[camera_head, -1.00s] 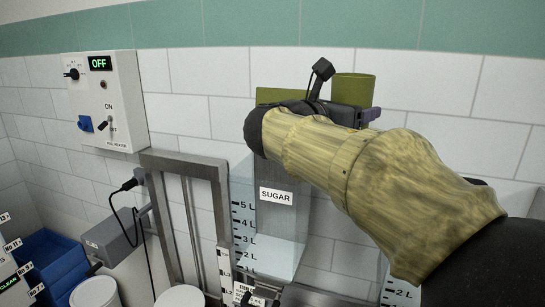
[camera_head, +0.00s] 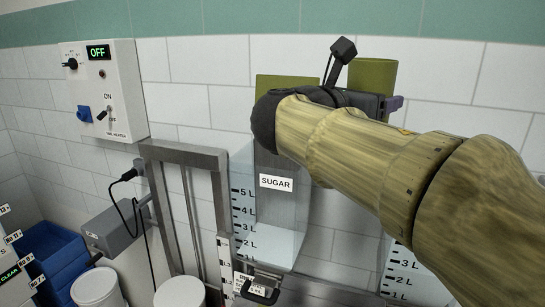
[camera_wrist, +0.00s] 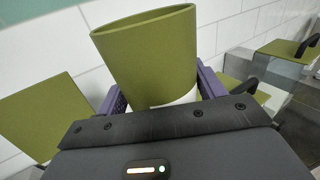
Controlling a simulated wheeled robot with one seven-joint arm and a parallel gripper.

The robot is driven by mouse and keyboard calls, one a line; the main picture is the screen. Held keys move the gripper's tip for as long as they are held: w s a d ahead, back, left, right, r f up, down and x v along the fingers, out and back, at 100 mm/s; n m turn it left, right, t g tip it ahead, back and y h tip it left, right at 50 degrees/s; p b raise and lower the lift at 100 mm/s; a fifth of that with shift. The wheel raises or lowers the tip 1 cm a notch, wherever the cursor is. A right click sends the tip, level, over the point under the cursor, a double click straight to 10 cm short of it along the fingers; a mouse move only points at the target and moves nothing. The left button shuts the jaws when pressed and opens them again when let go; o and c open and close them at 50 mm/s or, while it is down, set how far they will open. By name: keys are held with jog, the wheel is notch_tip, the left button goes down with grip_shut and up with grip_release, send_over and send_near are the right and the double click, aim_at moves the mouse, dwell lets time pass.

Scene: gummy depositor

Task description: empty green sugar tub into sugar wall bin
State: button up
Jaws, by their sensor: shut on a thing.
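My gripper (camera_wrist: 163,92) is shut on the green sugar tub (camera_wrist: 150,55), one purple finger on each side of it. In the head view the tub (camera_head: 374,72) stands close to upright, above and to the right of the sugar wall bin. Its contents are hidden in both views. The clear sugar wall bin (camera_head: 280,215) has a white SUGAR label and a litre scale. A flat green panel (camera_head: 290,82), seemingly its raised lid, shows above it, partly behind my wrist. A similar green panel (camera_wrist: 42,118) is left of the tub in the wrist view. My arm hides the bin's top opening.
A second clear bin with a scale (camera_head: 400,272) is at the lower right. Green lids with black handles (camera_wrist: 285,49) lie right of the tub in the wrist view. A metal frame (camera_head: 185,152) and a switch box (camera_head: 103,90) are on the left. The tiled wall is close behind.

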jog(key=shift+s+d, duration=0.15)
jog(key=shift+s, duration=0.5)
jog(key=shift+s+d, duration=0.15)
jog(key=shift+s, duration=0.5)
jog(key=shift+w, duration=0.1)
